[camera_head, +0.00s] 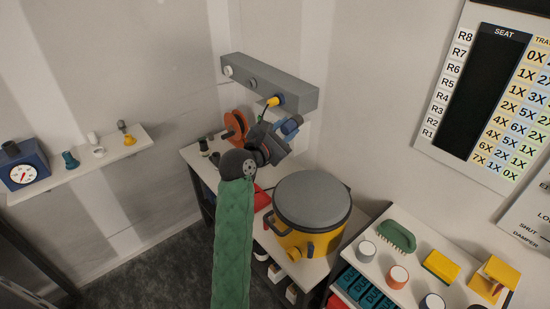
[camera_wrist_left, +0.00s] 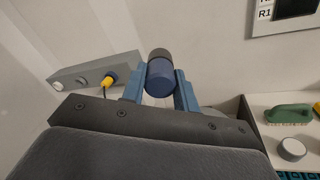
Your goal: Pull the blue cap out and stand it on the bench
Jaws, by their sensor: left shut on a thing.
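The blue cap (camera_wrist_left: 160,78) is a short blue cylinder with a dark grey end. In the left wrist view it sits between the two blue fingers of my left gripper (camera_head: 284,134), which is shut on it. In the head view the cap (camera_head: 291,125) shows at the fingertips, in front of and below the grey wall box (camera_head: 290,91). A gap shows between the cap and the box in the left wrist view. The bench (camera_head: 262,236) lies below the gripper, partly hidden by my green-sleeved left arm. My right gripper is out of view.
A yellow plug (camera_head: 273,101) with a dark cable sits in the wall box. A yellow pot with a grey lid (camera_head: 312,200) fills much of the bench. An orange reel (camera_head: 236,128) and small dark items stand at the bench's back left. A right-hand shelf holds a green brush (camera_head: 396,236).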

